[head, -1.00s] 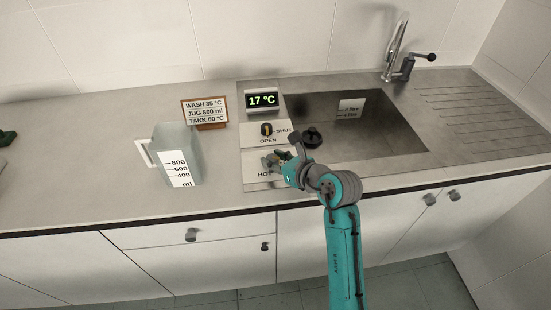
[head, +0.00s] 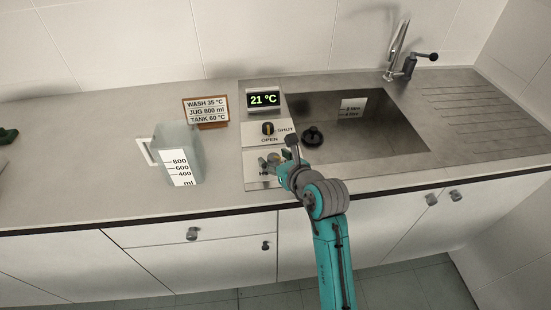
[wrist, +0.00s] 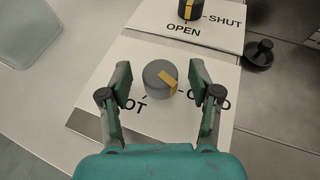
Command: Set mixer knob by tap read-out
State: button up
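The grey mixer knob (wrist: 153,76) with a yellow mark sits on the white HOT–COLD plate (wrist: 108,76). Its mark points to the lower right, toward the COLD side. My gripper (wrist: 160,84) stands around it, one finger on each side, with gaps visible; it is open. In the head view my gripper (head: 275,161) largely covers the knob. The read-out (head: 264,99) shows 21 °C. The OPEN/SHUT valve knob (head: 267,128) has its yellow mark toward OPEN. The tap (head: 396,48) stands behind the sink; I cannot make out a water stream.
A sign (head: 206,111) reads WASH 35 °C, JUG 800 ml, TANK 60 °C. A clear jug (head: 190,142) stands left of the plates. The counter at far left is mostly clear.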

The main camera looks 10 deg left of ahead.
jog(key=shift+d, duration=0.1)
jog(key=v, duration=1.2)
jog(key=s+a+f+m+g+y, duration=0.25)
jog(key=s+f+y, duration=0.2)
jog(key=s, duration=0.55)
jog(key=s+d+r+m+t+y, duration=0.2)
jog(key=s+r+m+t+y, duration=0.15)
jog(key=s+m, duration=0.6)
jog(key=s+d+f+m+t+h, duration=0.2)
jog(key=s+d+m+t+h, duration=0.75)
jog(key=m, duration=0.75)
jog(key=s+d+f+m+g+h, duration=0.6)
jog(key=s+d+f+m, duration=0.2)
jog(key=m, duration=0.6)
jog(key=s+d, duration=0.2)
jog(key=s, duration=0.1)
jog(key=shift+s+d+f, duration=0.15)
jog(key=shift+f, duration=0.05)
